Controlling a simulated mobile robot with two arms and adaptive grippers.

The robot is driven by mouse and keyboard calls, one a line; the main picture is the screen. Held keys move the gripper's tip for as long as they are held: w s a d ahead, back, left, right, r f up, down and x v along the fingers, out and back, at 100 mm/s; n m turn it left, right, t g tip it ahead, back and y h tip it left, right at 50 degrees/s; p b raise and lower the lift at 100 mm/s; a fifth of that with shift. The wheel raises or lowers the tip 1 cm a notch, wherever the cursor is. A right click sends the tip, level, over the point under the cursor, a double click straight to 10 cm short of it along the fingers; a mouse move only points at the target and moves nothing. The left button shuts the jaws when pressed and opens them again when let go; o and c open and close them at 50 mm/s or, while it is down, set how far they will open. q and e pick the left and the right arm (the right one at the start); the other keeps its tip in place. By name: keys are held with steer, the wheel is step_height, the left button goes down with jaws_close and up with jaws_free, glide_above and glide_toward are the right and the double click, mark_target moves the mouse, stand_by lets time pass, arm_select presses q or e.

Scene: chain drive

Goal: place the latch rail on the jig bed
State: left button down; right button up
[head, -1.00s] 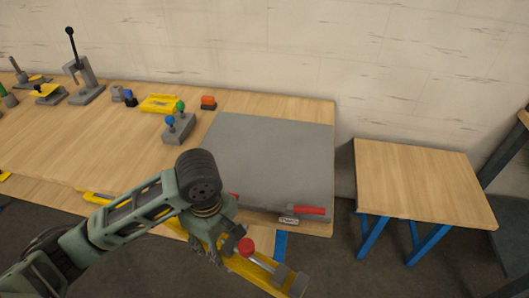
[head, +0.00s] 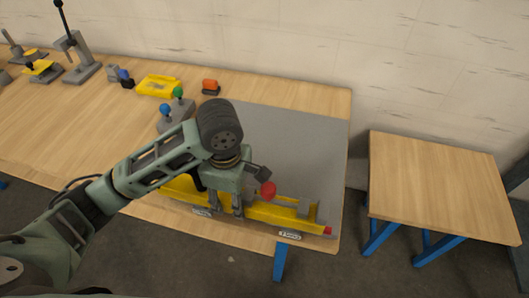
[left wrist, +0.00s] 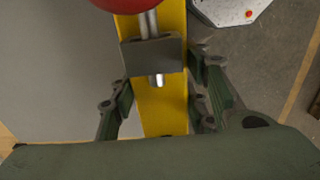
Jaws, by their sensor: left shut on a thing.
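The latch rail (head: 285,215) is a long yellow bar with grey blocks, a metal bolt and a red ball knob. My left gripper (head: 226,206) is shut on it, with its fingers on both sides of the bar. In the left wrist view, the rail (left wrist: 163,105) runs between the fingers (left wrist: 160,100). The jig bed (head: 290,140) is a flat grey plate at the table's right end; the rail lies across its front edge in the head view. I cannot tell whether the rail touches it. The rail hides most of the red-handled clamps. My right gripper is out of view.
Behind the arm stand a grey block with blue and green knobs (head: 176,113), a yellow part (head: 158,86) and an orange-topped block (head: 210,87). A lever press (head: 80,60) stands at the back left. A separate wooden table (head: 440,185) stands right, beyond a gap.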

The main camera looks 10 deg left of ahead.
arm_select(q)
steer(key=w+f, duration=0.1)
steer(key=w, duration=0.1)
steer(key=w+f, duration=0.1)
steer(key=w, duration=0.1)
steer(key=w+f, duration=0.2)
steer(key=w, duration=0.1)
steer(key=shift+d+f, duration=0.1)
steer(key=shift+d, duration=0.3)
steer(key=shift+w+d+f, duration=0.1)
steer(key=shift+w+f, duration=0.3)
steer(key=shift+w, duration=0.25)
steer(key=shift+w+d+f, duration=0.1)
steer(key=shift+w+f, duration=0.3)
steer(key=shift+w, duration=0.2)
steer(key=shift+w+f, duration=0.25)
steer(key=shift+w, duration=0.15)
steer(key=shift+f, duration=0.3)
step_height(320, 180, down, 2)
steer(key=shift+a+f+p, duration=0.1)
steer(key=shift+f+p, duration=0.1)
steer(key=shift+p, duration=0.25)
steer(key=shift+f, duration=0.5)
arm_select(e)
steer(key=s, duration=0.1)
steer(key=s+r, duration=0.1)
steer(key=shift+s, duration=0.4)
